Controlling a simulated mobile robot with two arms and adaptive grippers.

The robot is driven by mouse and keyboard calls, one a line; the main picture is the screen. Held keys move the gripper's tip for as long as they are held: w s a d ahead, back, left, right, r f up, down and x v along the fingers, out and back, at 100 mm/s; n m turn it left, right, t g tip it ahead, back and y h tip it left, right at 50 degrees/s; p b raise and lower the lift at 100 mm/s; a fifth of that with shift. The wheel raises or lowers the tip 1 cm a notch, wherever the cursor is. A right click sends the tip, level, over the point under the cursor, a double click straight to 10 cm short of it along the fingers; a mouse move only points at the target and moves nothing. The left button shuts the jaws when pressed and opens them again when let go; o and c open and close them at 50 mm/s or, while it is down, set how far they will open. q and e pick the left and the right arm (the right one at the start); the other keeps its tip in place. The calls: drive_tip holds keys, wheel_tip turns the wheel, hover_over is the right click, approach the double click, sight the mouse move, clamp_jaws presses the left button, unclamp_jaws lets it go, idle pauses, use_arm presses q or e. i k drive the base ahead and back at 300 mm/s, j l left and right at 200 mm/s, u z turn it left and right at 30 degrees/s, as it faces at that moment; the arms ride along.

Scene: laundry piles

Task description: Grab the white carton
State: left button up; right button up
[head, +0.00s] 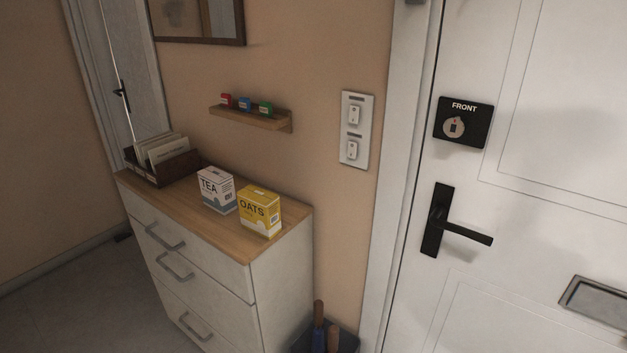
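The white carton (217,190) is a small upright box marked TEA, with a blue-grey band at its base. It stands on the wooden top of the white drawer cabinet (284,255), near the middle. A yellow carton (260,211) marked OATS stands just to its right and nearer the cabinet's right end. Neither of my grippers shows in the head view, so their distance from the carton cannot be seen.
A dark box of envelopes (163,163) sits on the cabinet's left end. A small wall shelf (250,118) with little coloured boxes hangs above. A white door (540,150) with a black handle (447,228) is at right. Floor (80,300) at left is clear.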

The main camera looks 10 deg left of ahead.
sight(217, 186)
drive_tip(key=i+j+z, duration=0.1)
drive_tip(key=j+z, duration=0.35)
drive_tip(key=j, duration=0.15)
drive_tip(key=j+z, duration=0.5)
drive_tip(key=k+j+z, duration=0.15)
drive_tip(key=j+z, duration=0.3)
drive_tip(key=j, duration=0.2)
